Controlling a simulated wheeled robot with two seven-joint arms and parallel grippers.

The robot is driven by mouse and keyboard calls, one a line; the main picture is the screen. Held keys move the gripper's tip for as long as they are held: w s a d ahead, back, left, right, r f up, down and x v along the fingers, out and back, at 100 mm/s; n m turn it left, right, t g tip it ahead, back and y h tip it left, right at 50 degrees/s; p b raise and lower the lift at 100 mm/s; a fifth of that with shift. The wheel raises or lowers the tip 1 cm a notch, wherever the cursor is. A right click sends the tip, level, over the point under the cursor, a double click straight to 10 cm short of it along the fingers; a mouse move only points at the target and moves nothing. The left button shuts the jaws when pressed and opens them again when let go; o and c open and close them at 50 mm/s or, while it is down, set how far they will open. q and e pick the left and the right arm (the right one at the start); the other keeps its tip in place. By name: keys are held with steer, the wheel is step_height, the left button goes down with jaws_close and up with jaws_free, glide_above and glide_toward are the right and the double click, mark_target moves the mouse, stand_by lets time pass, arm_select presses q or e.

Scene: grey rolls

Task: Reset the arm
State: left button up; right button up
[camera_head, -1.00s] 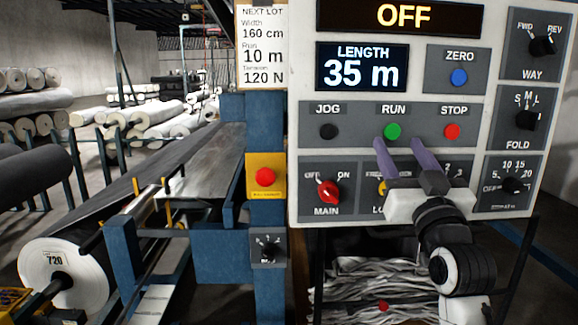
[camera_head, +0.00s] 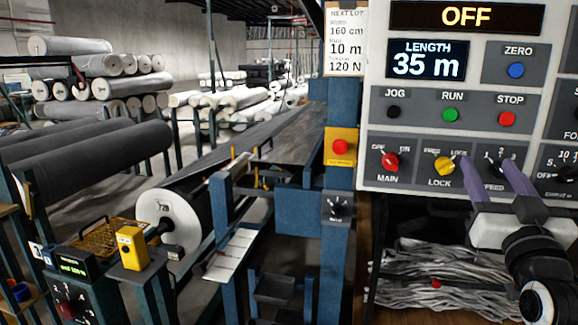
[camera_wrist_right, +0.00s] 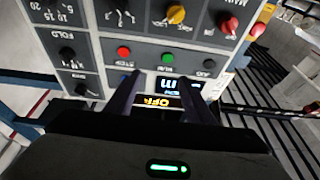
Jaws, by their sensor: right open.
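My right gripper (camera_head: 490,170) is in front of the lower part of the white control panel (camera_head: 415,186) in the head view. Its two purple fingers are apart, with nothing between them. The display reads OFF (camera_head: 466,16) and the length display (camera_head: 427,65) reads 35 m. My left gripper is not in view.
A red MAIN knob (camera_head: 390,162) and a yellow LOCK knob (camera_head: 444,166) sit left of my fingers. A red emergency button (camera_head: 340,147) is on the blue post. A machine with a roll (camera_head: 170,215) stands left. Pale strips (camera_head: 440,265) lie below the panel.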

steer(key=s+a+f+n+g+y, duration=0.1)
steer(key=a+f+g+y, duration=0.15)
steer(key=f, duration=0.85)
steer(key=s+a+f+n+g+y, duration=0.15)
steer(key=a+f, duration=0.25)
steer(key=f, duration=0.7)
steer(key=s+a+f+n+g+y, duration=0.1)
steer(key=s+a+f+g, duration=0.15)
steer(key=f, duration=0.85)
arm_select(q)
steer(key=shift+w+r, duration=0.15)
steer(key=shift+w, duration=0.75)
arm_select(e)
steer(key=s+a+f+g+y, duration=0.1)
steer(key=s+a+f+g, duration=0.2)
steer(key=s+f, duration=0.8)
steer(key=s+a+f+g+y, duration=0.1)
steer(key=s+a+f+g, duration=0.2)
steer(key=s+f, duration=0.9)
steer(key=shift+a+f+n, duration=0.2)
steer(key=shift+a+n, duration=0.15)
steer(key=shift+a, duration=0.85)
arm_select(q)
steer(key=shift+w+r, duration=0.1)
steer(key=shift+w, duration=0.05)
arm_select(e)
steer(key=shift+w, duration=0.1)
steer(key=shift+c, duration=0.3)
